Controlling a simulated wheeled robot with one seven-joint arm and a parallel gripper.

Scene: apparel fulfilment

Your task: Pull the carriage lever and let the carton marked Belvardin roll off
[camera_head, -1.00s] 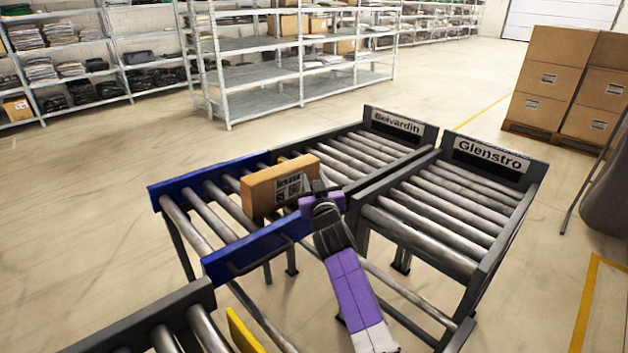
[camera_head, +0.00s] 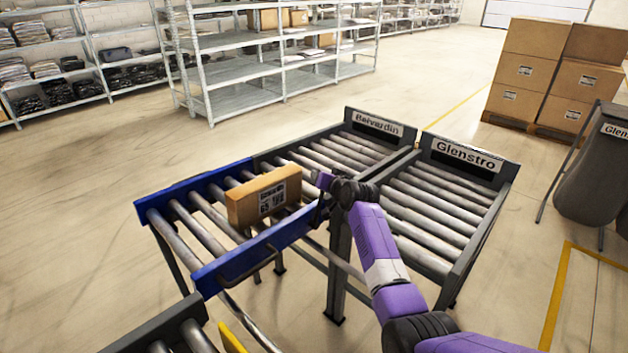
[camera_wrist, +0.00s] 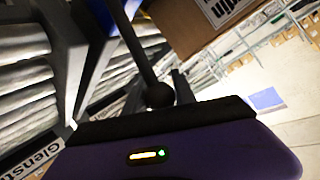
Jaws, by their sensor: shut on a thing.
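The brown carton (camera_head: 265,197) with a white label lies on the rollers of the blue carriage (camera_head: 245,258); its printing is too small to read. The carriage lines up end to end with the roller lane signed Belvardin (camera_head: 379,124). My gripper (camera_head: 322,184) is at the carriage's right end, beside the carton. In the wrist view, the dark carriage lever (camera_wrist: 137,45) with a round knob (camera_wrist: 159,95) runs down to my gripper, which is shut on it. My gripper hides most of the lever in the head view.
The Glenstro lane (camera_head: 430,215) stands right of the Belvardin lane. Another roller conveyor (camera_head: 165,335) is at the lower left. Stacked boxes (camera_head: 545,85) and a dark bag on a stand (camera_head: 595,175) are at the right. Shelving (camera_head: 260,70) stands behind, with open floor between.

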